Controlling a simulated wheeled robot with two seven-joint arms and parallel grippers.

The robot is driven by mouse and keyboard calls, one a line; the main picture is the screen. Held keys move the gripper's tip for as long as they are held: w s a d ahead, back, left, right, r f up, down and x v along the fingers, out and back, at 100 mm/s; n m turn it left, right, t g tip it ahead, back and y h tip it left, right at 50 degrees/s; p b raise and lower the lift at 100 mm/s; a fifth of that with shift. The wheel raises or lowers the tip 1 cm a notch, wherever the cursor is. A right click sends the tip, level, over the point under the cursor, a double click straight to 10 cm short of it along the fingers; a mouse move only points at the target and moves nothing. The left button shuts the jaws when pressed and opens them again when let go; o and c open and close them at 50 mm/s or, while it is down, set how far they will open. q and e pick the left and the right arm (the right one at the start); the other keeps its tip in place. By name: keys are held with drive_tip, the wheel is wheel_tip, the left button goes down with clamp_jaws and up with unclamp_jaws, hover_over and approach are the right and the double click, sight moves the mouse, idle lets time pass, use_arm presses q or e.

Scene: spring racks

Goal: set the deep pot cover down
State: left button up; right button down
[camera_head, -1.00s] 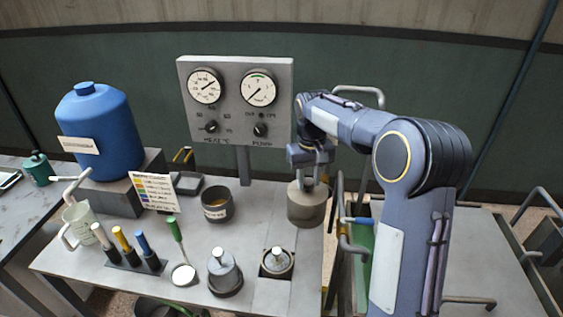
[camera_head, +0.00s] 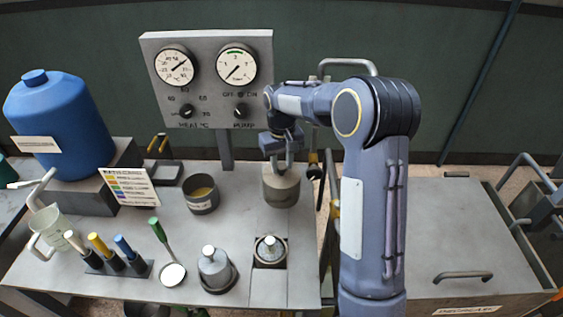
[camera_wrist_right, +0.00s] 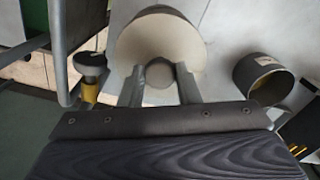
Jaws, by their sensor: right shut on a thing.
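The deep pot cover (camera_head: 281,188) is a tall grey cylinder near the right edge of the bench, right of an open pot. My right gripper (camera_head: 282,163) is above it and shut on its top knob. The cover is upright; whether its lower rim touches the bench I cannot tell. In the right wrist view the cover's pale round top (camera_wrist_right: 158,30) lies beyond the fingers, with the knob between them. My left gripper is not in view.
An open dark pot (camera_head: 201,194) stands left of the cover. In front are a square fitting with a knobbed lid (camera_head: 270,251), a grey domed piece (camera_head: 214,270) and a green-handled ladle (camera_head: 159,231). The gauge panel (camera_head: 207,80) rises behind. Metal rails stand close on the right.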

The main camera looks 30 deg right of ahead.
sight(282, 174)
drive_tip(key=shift+s+f, duration=0.15)
drive_tip(key=shift+f, duration=0.7)
drive_tip(key=shift+f+b, duration=1.8)
drive_tip(key=shift+f, duration=0.75)
drive_tip(key=shift+f+b, duration=0.4)
drive_tip(key=shift+f, duration=0.15)
drive_tip(key=c, duration=1)
unclamp_jaws()
wheel_tip(282, 174, up, 7)
drive_tip(key=shift+f+b, duration=0.2)
drive_tip(key=shift+b, duration=0.35)
drive_tip(key=shift+s+r, duration=0.1)
drive_tip(key=shift+r, duration=0.6)
